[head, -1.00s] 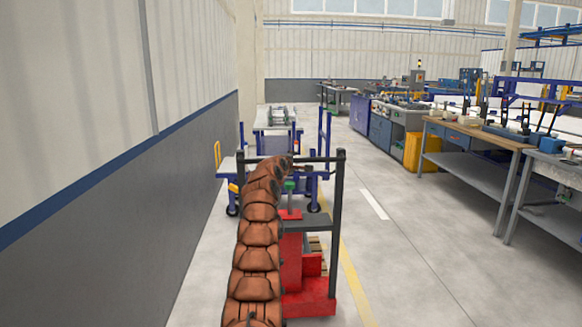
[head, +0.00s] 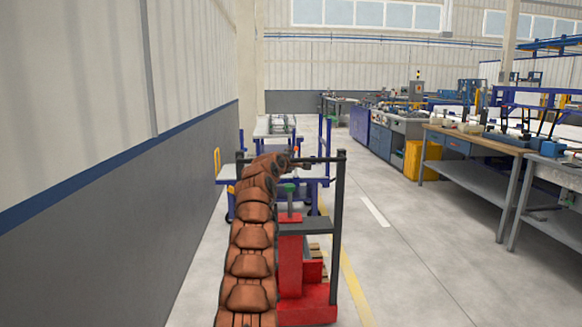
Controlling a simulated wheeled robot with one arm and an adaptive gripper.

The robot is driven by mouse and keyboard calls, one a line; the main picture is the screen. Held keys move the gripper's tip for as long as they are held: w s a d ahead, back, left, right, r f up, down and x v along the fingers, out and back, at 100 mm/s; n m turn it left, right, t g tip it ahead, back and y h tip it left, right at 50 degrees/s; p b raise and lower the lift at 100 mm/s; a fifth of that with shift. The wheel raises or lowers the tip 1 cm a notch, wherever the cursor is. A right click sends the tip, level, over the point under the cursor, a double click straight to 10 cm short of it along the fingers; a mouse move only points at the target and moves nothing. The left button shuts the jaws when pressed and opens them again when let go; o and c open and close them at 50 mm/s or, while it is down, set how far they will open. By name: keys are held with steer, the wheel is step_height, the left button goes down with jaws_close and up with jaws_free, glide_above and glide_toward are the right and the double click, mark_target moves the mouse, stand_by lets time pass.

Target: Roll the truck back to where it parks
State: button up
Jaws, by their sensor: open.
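The truck (head: 305,298) stands ahead of me, with a red body and a dark upright frame with a crossbar. My brown segmented arm covers its left side. My gripper (head: 302,162) is at the arm's far end, small and close to the crossbar. It is open, and I cannot tell whether its fingers are around the bar or only beside it. No parking place is clearly marked in this view.
A blue-framed cart (head: 315,171) stands just beyond the truck. A grey-and-white wall (head: 200,190) runs along the left. Workbenches (head: 475,145) and a yellow bin (head: 421,160) line the right. Bare floor (head: 420,260) with a yellow line (head: 355,290) lies right of the truck.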

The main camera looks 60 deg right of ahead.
steer(key=shift+a, duration=0.25)
stand_by(0.7)
steer(key=v, duration=1.2)
stand_by(1.0)
stand_by(0.4)
